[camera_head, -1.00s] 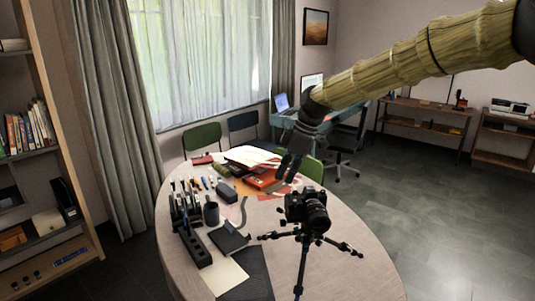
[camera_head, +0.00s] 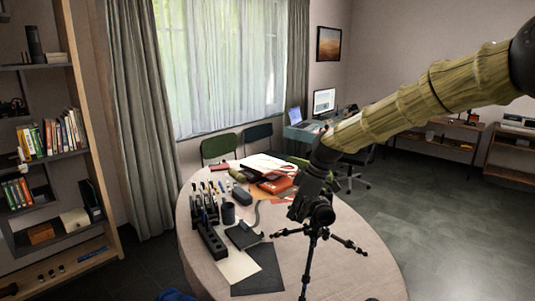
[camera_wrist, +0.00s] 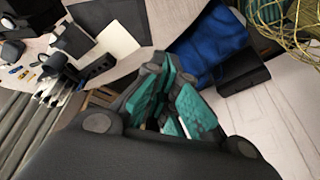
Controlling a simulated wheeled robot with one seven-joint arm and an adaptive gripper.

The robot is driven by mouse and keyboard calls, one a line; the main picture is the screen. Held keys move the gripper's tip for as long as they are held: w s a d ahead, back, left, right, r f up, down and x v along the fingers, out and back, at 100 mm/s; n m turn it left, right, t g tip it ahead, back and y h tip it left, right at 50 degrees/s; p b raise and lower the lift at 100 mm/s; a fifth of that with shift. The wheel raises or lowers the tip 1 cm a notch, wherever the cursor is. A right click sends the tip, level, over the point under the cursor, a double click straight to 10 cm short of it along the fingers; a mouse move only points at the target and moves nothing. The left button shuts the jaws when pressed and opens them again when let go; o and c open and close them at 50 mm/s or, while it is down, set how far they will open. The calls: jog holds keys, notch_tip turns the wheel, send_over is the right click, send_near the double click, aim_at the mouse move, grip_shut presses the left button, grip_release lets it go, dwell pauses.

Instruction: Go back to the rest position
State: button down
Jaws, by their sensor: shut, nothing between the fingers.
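My gripper (camera_head: 302,205) is shut and empty. In the head view it hangs from my yellow-sleeved arm over the right part of the round table (camera_head: 365,270). It overlaps the black camera (camera_head: 321,213) on its tripod (camera_head: 309,262), and I cannot tell whether they touch. In the wrist view my gripper (camera_wrist: 178,105) shows teal finger pads close together with nothing held.
The table carries a black organizer (camera_head: 211,240), a dark cup (camera_head: 228,212), an orange-red book (camera_head: 277,185) and papers. A blue item (camera_wrist: 212,48) and yellow strands (camera_wrist: 285,25) show in the wrist view. A bookshelf (camera_head: 85,165) stands left; open floor lies right.

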jog(key=s+d+f+m, duration=0.1)
jog(key=s+f+m, duration=0.2)
jog(key=s+f, duration=0.65)
jog(key=s+d+f+m, duration=0.15)
jog(key=s+f, duration=0.25)
jog(key=f, duration=1)
jog(key=s+f+m, duration=0.4)
jog(key=s+f, duration=0.3)
jog(key=f, duration=0.5)
jog(key=s+d+f+m+h, duration=0.1)
jog(key=s+d+f+m, duration=0.1)
jog(key=s, duration=0.8)
jog(key=s+d+f+m+h, duration=0.1)
jog(key=s+d+f, duration=0.4)
jog(key=s, duration=0.5)
jog(key=s+d+f+m+h, duration=0.1)
jog(key=s+d+f+m, duration=0.2)
jog(key=s, duration=0.7)
jog(key=shift+d+f+m+h+b, duration=0.4)
jog(key=shift+d+f, duration=0.15)
jog(key=shift+d, duration=0.2)
